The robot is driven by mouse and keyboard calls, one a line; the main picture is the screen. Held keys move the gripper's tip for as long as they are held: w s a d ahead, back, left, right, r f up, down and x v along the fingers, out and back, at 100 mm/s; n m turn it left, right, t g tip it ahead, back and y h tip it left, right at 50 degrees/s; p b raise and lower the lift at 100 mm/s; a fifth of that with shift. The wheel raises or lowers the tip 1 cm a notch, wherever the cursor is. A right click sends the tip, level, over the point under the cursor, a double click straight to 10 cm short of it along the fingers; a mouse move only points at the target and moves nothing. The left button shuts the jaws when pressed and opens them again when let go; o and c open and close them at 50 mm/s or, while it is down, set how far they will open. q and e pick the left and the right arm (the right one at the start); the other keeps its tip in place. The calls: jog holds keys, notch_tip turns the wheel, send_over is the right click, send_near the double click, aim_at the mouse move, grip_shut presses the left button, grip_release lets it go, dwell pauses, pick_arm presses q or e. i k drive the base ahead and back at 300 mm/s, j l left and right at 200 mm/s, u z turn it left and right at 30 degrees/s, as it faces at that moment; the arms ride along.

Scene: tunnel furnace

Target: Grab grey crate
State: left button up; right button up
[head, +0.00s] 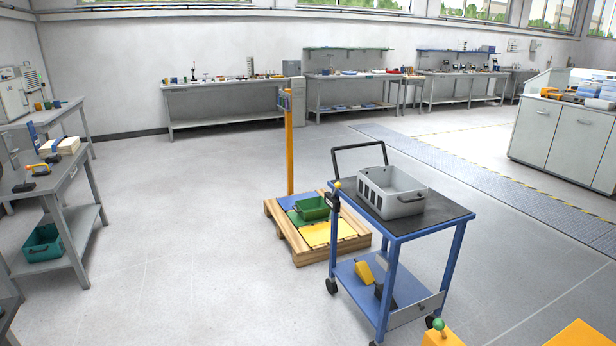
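The grey crate (405,208) stands upright on the dark top of a blue trolley (432,222), right of the middle of the head view. It has slotted openings in its left side and a dark handle on the side facing me. Its inside looks empty as far as I can see. Neither of my grippers is in view, so nothing of mine is seen touching the crate.
Behind the trolley lies a wooden pallet (300,256) with coloured mats, a green crate (312,209) and an orange post (289,150). A shelved bench (70,165) with a teal crate (42,243) stands left. Floor between is clear. Orange shapes (585,335) cut the bottom right edge.

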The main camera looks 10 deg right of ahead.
aim_at(391, 192)
jog(key=i+j+z, duration=0.1)
jog(key=i, duration=0.7)
jog(key=i+j+z, duration=0.1)
jog(key=i, duration=0.65)
